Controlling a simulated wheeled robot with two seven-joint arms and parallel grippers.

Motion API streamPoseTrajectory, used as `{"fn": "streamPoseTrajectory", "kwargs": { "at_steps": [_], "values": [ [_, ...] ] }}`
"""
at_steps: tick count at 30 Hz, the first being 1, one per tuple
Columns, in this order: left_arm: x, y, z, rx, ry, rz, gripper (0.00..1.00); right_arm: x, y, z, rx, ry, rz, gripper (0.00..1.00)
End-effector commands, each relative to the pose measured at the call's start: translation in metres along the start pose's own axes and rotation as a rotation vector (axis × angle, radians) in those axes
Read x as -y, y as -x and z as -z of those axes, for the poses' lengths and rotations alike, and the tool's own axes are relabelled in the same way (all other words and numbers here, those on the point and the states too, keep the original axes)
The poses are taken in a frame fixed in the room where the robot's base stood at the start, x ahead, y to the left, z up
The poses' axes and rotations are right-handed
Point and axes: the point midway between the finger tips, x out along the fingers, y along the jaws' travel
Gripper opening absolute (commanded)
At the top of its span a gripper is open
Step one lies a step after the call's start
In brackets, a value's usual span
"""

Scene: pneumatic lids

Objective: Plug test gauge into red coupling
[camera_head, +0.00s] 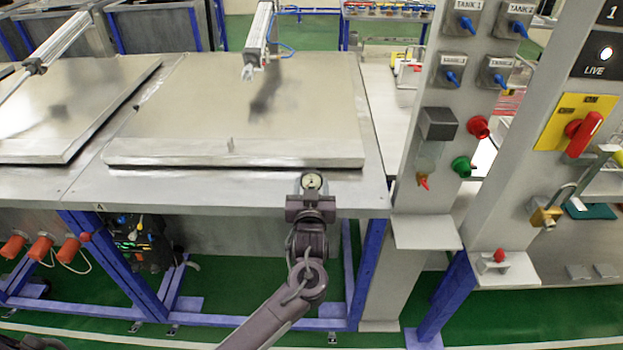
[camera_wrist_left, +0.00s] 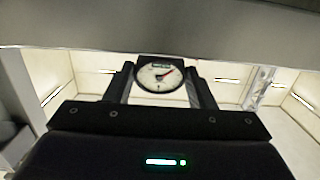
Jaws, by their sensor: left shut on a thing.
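The test gauge (camera_head: 312,182) is a small round white dial with a dark rim. My left gripper (camera_head: 311,196) is shut on it and holds it in front of the steel bench's front edge. The red coupling (camera_head: 479,126) is on the right side of the grey panel post, above a green coupling (camera_head: 461,166). The gauge is well to the left of and apart from the red coupling. My right gripper is not in view.
A large steel lid (camera_head: 240,110) lies on the bench behind the gauge. Blue valve knobs (camera_head: 467,24) are on the grey post, with a filter bowl (camera_head: 430,150) below. A yellow plate with a red switch (camera_head: 585,134) and a padlock (camera_head: 545,215) are further right.

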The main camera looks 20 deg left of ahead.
Motion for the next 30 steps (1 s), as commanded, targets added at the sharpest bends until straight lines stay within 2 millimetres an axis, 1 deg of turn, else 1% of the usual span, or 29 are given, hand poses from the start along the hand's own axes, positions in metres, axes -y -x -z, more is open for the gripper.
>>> {"fn": "streamPoseTrajectory", "kwargs": {
  "at_steps": [1,19,23,30],
  "values": [
    [0.000,0.001,0.008,-0.001,0.001,0.000,0.26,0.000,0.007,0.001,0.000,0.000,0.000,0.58],
    [0.000,0.004,0.050,-0.001,0.001,0.000,0.26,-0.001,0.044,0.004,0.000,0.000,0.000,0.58],
    [0.000,0.005,0.054,-0.001,0.001,-0.001,0.26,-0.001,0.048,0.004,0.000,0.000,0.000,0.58],
    [0.000,0.005,0.053,-0.001,0.001,-0.001,0.26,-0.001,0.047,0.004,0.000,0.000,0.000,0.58]
  ]
}}
